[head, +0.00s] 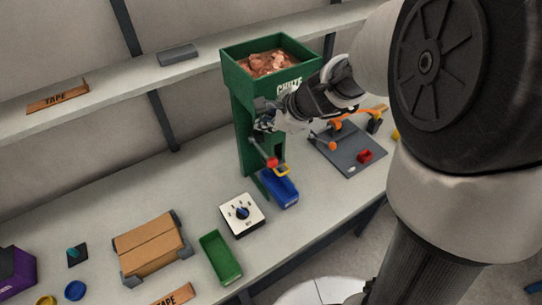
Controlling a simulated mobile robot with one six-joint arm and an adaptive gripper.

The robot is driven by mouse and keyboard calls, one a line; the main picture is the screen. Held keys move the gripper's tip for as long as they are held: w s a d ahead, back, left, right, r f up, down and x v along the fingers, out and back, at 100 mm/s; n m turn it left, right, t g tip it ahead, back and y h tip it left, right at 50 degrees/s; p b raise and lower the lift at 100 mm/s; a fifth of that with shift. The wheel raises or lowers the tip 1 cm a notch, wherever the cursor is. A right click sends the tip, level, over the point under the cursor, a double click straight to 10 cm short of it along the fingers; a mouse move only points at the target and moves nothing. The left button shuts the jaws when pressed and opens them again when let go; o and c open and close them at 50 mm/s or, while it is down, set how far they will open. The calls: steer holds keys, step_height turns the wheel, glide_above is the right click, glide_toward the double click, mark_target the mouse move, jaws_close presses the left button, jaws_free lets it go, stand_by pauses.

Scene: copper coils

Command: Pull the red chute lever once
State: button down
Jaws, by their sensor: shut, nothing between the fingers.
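The green chute (243,130) stands upright on the bench, its top hopper filled with copper-coloured pieces (268,63). Its lever is a thin rod with a red knob (272,162), sticking out from the front of the column and angled down to the right. My gripper (264,122) is at the column, just above the lever. It is shut and empty, and appears apart from the red knob. The exact gap between fingertips and column cannot be told. A blue bin (280,189) sits below the chute, with a yellow part (283,170) above it.
A white box with a dial (242,213), a green tray (221,258) and a cardboard box (149,246) stand left of the chute. A dark board (346,148) with orange and red parts lies at right. A shelf (110,90) runs behind.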

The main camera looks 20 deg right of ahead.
mark_target(270, 161)
steer(key=shift+s+d+f+b, duration=0.1)
steer(key=shift+s+f+b, duration=0.05)
steer(key=shift+f+b, duration=1.9)
steer(key=shift+s+d+f+b, duration=0.1)
steer(key=shift+f+b, duration=1.7)
steer(key=shift+f, duration=0.45)
steer(key=shift+a, duration=0.1)
steer(key=shift+f+b, duration=0.45)
steer(key=shift+b, duration=0.05)
steer(key=shift+s+f+b, duration=0.15)
steer(key=shift+f+b, duration=0.95)
steer(key=shift+s+f+b, duration=0.15)
steer(key=shift+f+b, duration=0.9)
steer(key=shift+w+r+p, duration=0.15)
steer(key=shift+r+p, duration=1.1)
steer(key=shift+r, duration=0.05)
steer(key=shift+w+r+p, duration=0.15)
steer(key=shift+r+p, duration=1.05)
steer(key=shift+r, duration=0.1)
